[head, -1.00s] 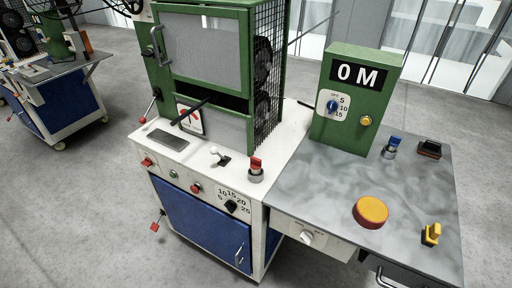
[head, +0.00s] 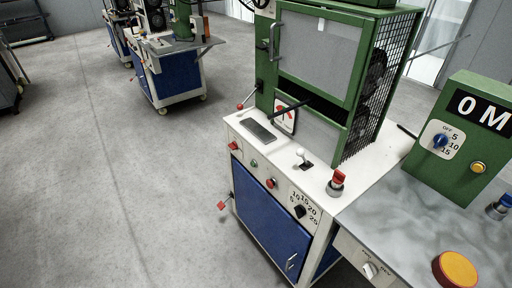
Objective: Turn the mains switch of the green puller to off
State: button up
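The green puller (head: 322,52) stands right of centre, with a meshed side and a white control deck (head: 385,165) on a blue cabinet (head: 262,208). A red-handled rotary switch (head: 337,182) on a grey base sits at the deck's front right corner. The front panel has a black dial (head: 299,211) marked 5 to 25, red buttons (head: 271,183) and a green button (head: 254,163). A white-knobbed lever (head: 301,155) stands on the deck. I cannot read which control is the mains switch. My gripper is not in view.
A grey bench (head: 388,226) adjoins on the right, with a green 0 M box (head: 466,140), a large yellow button (head: 456,268) and a blue-handled switch (head: 500,207). Another blue-cabinet machine (head: 172,80) stands behind left. The grey floor (head: 110,190) at left is clear.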

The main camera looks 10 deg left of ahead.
aim_at(233, 146)
jog(key=i+j, duration=0.25)
jog(key=j, duration=0.2)
jog(key=i+j+u, duration=0.1)
jog(key=i+j, duration=0.15)
jog(key=j, duration=0.25)
jog(key=i+j, duration=0.25)
jog(key=j, duration=0.2)
jog(key=i+j, duration=0.3)
jog(key=j, duration=0.15)
jog(key=i+j+u, duration=0.1)
jog(key=i+j, duration=0.15)
jog(key=j, duration=0.2)
jog(key=i+j, duration=0.3)
jog(key=j, duration=0.15)
